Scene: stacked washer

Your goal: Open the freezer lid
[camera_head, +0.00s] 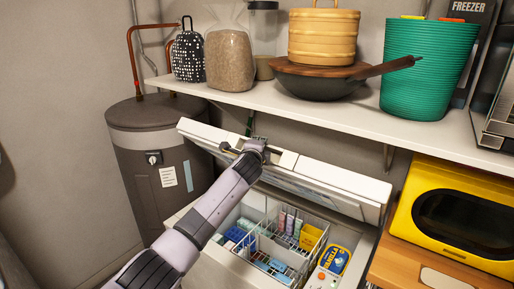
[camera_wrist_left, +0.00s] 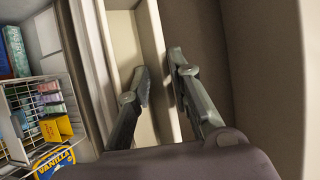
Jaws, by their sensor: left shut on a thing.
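The white chest freezer (camera_head: 222,270) stands below the shelf, and its lid (camera_head: 335,187) is raised at a slant, showing the inside. My left gripper (camera_head: 250,146) is at the lid's upper edge, left of its middle. In the left wrist view my left gripper (camera_wrist_left: 160,65) has one finger on each side of the pale lid edge (camera_wrist_left: 152,35), shut on it. Inside are wire baskets (camera_head: 275,248) with blue, pink and yellow packages and a vanilla tub (camera_head: 335,260). My right gripper is not in view.
A shelf (camera_head: 400,131) runs above the lid, close to it, with a pan (camera_head: 325,85) and a green basket (camera_head: 425,65). A grey tank (camera_head: 140,175) stands left of the freezer. A yellow microwave (camera_head: 462,215) sits on a wooden surface at the right.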

